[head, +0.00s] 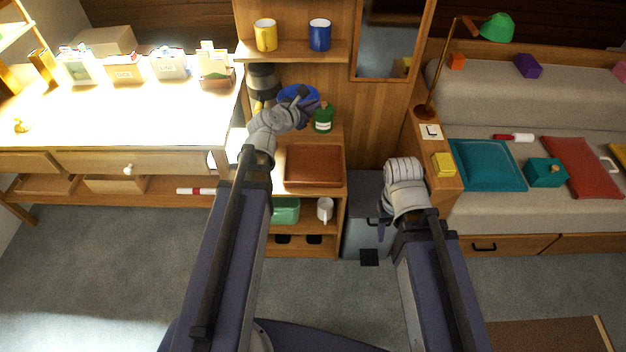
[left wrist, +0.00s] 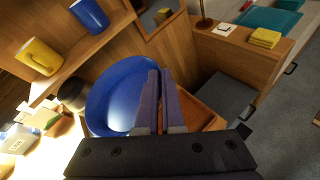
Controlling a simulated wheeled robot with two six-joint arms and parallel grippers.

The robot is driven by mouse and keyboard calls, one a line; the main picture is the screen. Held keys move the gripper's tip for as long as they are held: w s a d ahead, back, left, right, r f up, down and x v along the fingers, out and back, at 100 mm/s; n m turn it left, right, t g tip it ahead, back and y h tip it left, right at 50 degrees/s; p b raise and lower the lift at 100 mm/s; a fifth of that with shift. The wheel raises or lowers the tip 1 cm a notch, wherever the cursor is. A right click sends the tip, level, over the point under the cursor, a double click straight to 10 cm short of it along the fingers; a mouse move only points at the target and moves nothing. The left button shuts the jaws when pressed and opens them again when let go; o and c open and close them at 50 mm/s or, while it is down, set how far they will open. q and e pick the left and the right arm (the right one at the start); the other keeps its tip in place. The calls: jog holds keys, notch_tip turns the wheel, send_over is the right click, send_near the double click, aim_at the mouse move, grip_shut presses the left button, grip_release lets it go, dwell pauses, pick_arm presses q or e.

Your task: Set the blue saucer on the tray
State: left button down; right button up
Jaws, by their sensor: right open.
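The blue saucer (head: 291,91) is at the back of the wooden shelf unit, above the brown tray (head: 313,166). In the left wrist view the saucer (left wrist: 112,92) is large and tilted, its right rim at the fingers. My left gripper (head: 305,103) is shut on this rim; its fingers (left wrist: 161,100) are close together and partly hide the saucer. The tray lies on the shelf top, empty, and part of it shows behind the fingers in the left wrist view (left wrist: 205,108). My right gripper (head: 382,226) is open and empty, beside the grey cabinet.
A green bottle (head: 323,118) and a dark jar (head: 263,80) stand near the saucer. A yellow mug (head: 265,35) and a blue mug (head: 320,35) are on the upper shelf. A white mug (head: 325,209) and green box (head: 285,211) sit below the tray.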

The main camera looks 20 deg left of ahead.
pick_arm(q)
jog(key=m+h+b, duration=0.2)
jog(key=b, duration=2.2)
send_over(322, 177)
notch_tip(322, 177, down, 27)
jog(key=shift+f+g, duration=0.15)
jog(key=shift+g, duration=0.25)
notch_tip(322, 177, down, 10)
jog(key=b, duration=1)
jog(key=shift+f+b, duration=0.1)
jog(key=shift+b, duration=0.2)
jog(key=c, duration=1.3)
grip_release()
